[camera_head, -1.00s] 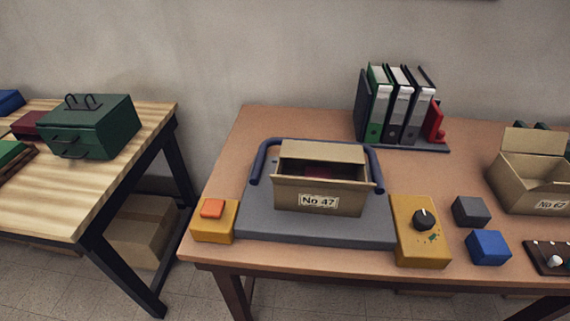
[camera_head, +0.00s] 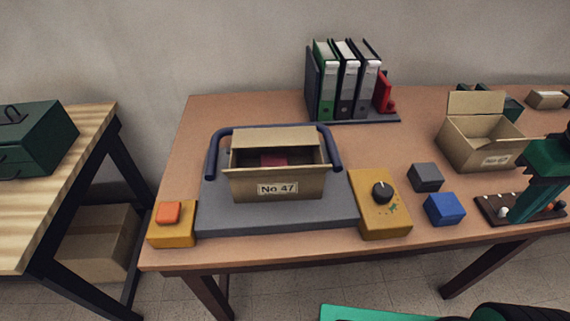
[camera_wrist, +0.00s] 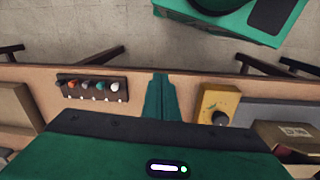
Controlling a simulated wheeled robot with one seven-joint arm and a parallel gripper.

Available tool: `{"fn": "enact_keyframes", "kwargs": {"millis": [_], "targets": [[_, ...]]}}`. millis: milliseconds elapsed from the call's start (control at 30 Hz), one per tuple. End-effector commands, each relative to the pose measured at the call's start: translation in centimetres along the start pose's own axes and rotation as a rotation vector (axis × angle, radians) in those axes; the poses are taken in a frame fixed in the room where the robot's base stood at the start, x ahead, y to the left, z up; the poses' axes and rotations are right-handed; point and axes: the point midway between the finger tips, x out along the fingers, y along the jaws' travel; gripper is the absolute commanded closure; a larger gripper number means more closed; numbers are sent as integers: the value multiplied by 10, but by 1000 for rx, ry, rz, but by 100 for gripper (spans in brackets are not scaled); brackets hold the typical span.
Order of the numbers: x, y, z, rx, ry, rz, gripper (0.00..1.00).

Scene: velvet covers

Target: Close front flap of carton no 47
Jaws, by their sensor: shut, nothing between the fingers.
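Carton no 47 (camera_head: 310,185) stands open on a grey platform (camera_head: 230,217), with a dark red item (camera_head: 273,160) inside. Its back flap (camera_head: 270,138) is raised. Its front flap (camera_head: 275,174) appears folded outward along the front rim, above the label. In the wrist view the carton (camera_wrist: 285,132) is at the right edge, partly cut off. My green gripper (camera_head: 516,214) is at the right of the table, well away from the carton, over or near a dark peg board. Its fingers (camera_wrist: 160,78) are together and empty in the wrist view.
A dark blue bar (camera_head: 212,150) arches around the carton's sides and back. A yellow dial box (camera_head: 372,215), grey block (camera_head: 425,177), blue block (camera_head: 444,209) and carton no 67 (camera_head: 475,150) lie between or near carton and gripper. An orange-button box (camera_head: 172,232) is at left.

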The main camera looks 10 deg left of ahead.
Motion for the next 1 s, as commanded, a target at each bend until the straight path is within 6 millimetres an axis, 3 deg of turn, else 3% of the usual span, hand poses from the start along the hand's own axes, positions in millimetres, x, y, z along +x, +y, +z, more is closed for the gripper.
{"fn": "enact_keyframes", "kwargs": {"millis": [33,200,433,567,700,800,933,967,1000], "targets": [[-8,-16,-17,-182,8,16,100],[-32,-78,-63,-817,32,69,100],[-64,-191,-91,-1676,59,146,100],[-82,-262,-86,-2157,73,196,100],[-98,-332,-64,-2623,87,256,100],[-106,-368,-46,-2877,96,294,100],[-113,-397,-27,-3092,104,332,100],[-114,-401,-24,3120,-104,-337,100],[-114,-405,-22,3089,-103,-336,100]]}}
